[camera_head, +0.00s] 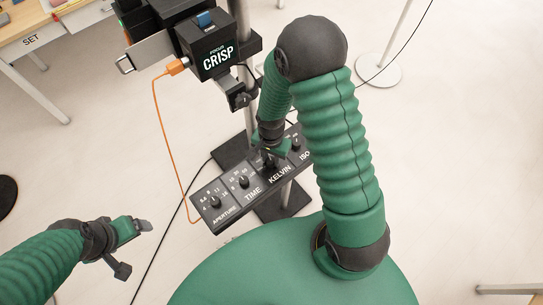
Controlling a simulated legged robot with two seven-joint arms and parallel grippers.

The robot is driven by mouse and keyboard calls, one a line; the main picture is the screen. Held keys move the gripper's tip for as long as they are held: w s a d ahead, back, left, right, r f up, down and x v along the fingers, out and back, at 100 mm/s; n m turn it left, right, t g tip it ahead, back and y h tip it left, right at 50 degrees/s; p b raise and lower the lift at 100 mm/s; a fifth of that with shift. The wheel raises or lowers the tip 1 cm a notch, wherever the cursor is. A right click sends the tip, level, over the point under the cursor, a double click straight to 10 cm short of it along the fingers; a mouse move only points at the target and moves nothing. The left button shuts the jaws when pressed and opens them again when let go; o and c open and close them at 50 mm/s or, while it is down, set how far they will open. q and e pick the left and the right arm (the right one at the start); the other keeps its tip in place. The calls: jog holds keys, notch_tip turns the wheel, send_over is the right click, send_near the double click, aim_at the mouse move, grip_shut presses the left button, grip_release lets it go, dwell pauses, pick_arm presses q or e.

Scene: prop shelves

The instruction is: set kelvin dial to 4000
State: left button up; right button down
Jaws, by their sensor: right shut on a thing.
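A dark control panel (233,208) on a stand carries a row of dials labelled APERTURE, TIME, KELVIN and ISO. My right gripper (270,158) reaches down to the panel above the KELVIN label (280,174) and is shut on the kelvin dial. The gripper hides most of that dial and its scale, so its setting cannot be read. My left gripper (136,249) is open and empty at the lower left, apart from the panel.
The aperture dial (215,202) and time dial (243,181) sit left of the kelvin dial. A black camera marked CRISP (217,57) stands above the panel, with an orange cable (157,122) hanging down. A wooden table (52,38) is at upper left.

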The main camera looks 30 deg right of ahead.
aim_at(271, 160)
jog(key=n+p, duration=0.1)
jog(key=n, duration=0.4)
jog(key=shift+r+n, duration=0.1)
jog(key=shift+n, duration=0.2)
jog(key=n+p, duration=0.1)
jog(key=n, duration=0.4)
jog(key=shift+w+a+n, duration=0.1)
jog(key=shift+n, duration=0.3)
jog(key=c, duration=1.1)
grip_release()
notch_tip(271, 160, up, 17)
jog(key=shift+f, duration=0.2)
